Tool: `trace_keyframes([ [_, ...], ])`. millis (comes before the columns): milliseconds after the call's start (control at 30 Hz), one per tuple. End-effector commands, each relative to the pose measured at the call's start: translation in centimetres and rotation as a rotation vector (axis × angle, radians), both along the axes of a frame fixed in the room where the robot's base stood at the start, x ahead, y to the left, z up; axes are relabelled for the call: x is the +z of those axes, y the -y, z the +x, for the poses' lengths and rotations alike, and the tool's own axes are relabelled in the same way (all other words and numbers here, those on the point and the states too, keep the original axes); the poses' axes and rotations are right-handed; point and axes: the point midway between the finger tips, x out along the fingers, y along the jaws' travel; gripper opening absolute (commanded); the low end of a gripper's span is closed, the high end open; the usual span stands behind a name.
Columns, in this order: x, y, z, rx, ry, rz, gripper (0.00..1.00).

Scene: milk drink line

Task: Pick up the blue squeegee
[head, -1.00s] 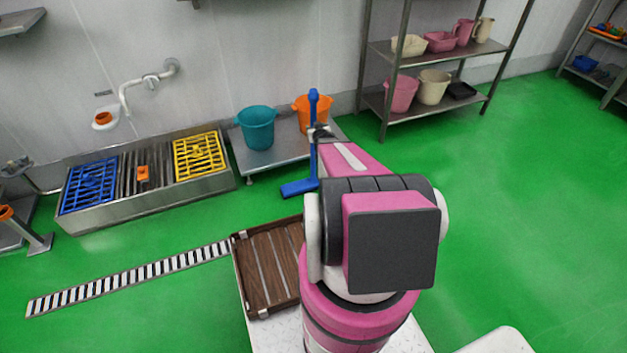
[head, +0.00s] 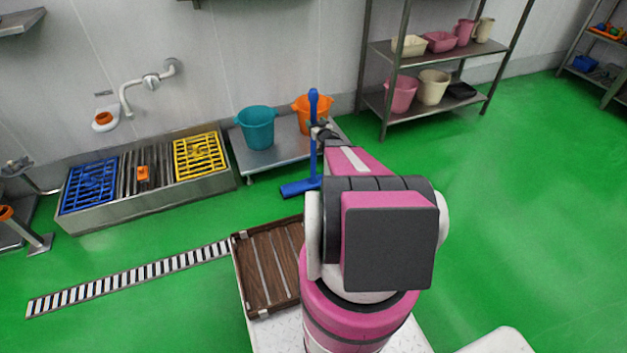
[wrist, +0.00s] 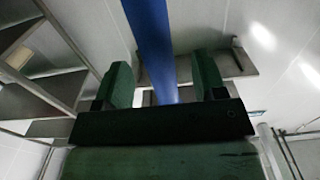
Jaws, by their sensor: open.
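The blue squeegee (head: 313,150) stands upright, its wide head (head: 299,187) low near the front edge of the low metal table and its handle top above my gripper. My gripper (head: 318,132) is at the upper part of the handle in the head view. In the wrist view the blue handle (wrist: 152,40) passes between the two green fingers of my gripper (wrist: 160,82), with room on both sides. The jaws are open. My arm hides part of the area right of the squeegee.
A teal bucket (head: 257,127) and an orange bucket (head: 311,106) stand on the low metal table (head: 285,146) close behind the squeegee. A brown slatted tray (head: 268,268) lies in front. A metal shelf (head: 440,53) with tubs stands right. Green floor is free at right.

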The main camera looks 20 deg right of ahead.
Motion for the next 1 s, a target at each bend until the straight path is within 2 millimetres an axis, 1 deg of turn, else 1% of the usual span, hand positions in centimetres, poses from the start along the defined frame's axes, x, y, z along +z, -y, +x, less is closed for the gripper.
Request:
trace_keyframes([
  [333, -0.5, 0.1, 4.5, 0.000, -0.001, 0.000, 0.64],
  [433, -0.4, 0.0, 4.9, 0.000, 0.000, 0.000, 0.64],
  [600, -0.3, 0.0, 4.9, -0.001, -0.001, 0.000, 0.64],
  [633, -0.3, 0.0, 4.9, -0.001, -0.001, 0.000, 0.61],
  [667, -0.3, 0.0, 4.9, -0.001, -0.001, 0.000, 0.51],
  [700, -0.3, 0.0, 4.9, -0.001, -0.001, 0.000, 0.38],
  [767, -0.3, 0.0, 4.9, -0.001, -0.001, 0.000, 0.19],
  [800, -0.3, 0.0, 4.9, -0.001, -0.001, 0.000, 0.06],
  [833, -0.3, 0.0, 4.9, -0.001, -0.001, 0.000, 0.00],
  [1000, -0.2, 0.0, 4.8, 0.000, 0.002, 0.001, 0.00],
])
